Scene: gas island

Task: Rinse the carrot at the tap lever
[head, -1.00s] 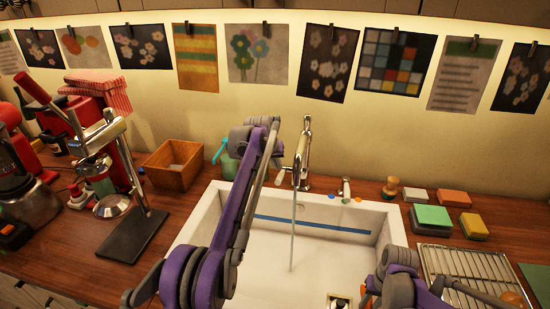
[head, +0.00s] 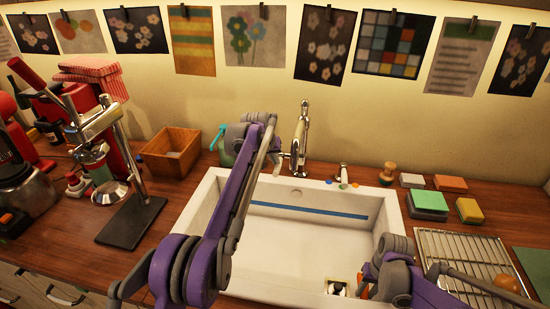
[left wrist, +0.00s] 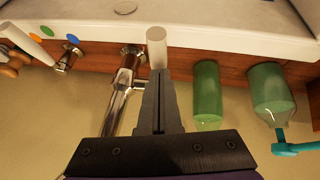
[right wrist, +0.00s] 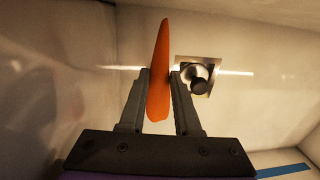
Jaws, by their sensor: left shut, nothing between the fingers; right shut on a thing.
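The orange carrot (right wrist: 160,70) is between the fingers of my right gripper (right wrist: 160,78), which is shut on it inside the white sink (head: 285,255). Its tip points away from the gripper, beside the drain (right wrist: 198,75). In the head view, my right arm mostly hides it. The chrome tap (head: 300,140) stands behind the sink, and no water stream shows. My left gripper (left wrist: 158,75) is shut and empty, with its fingertips at the end of a pale cylindrical lever (left wrist: 157,45) beside the tap; whether they touch cannot be told. In the head view, the arm hides these fingers.
A small white-handled control (head: 343,172) with coloured dots stands right of the tap. A green bottle (left wrist: 272,95) is near my left gripper. A wooden box (head: 170,152), a press stand (head: 130,222), sponges (head: 428,201) and a wire rack (head: 465,255) flank the sink.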

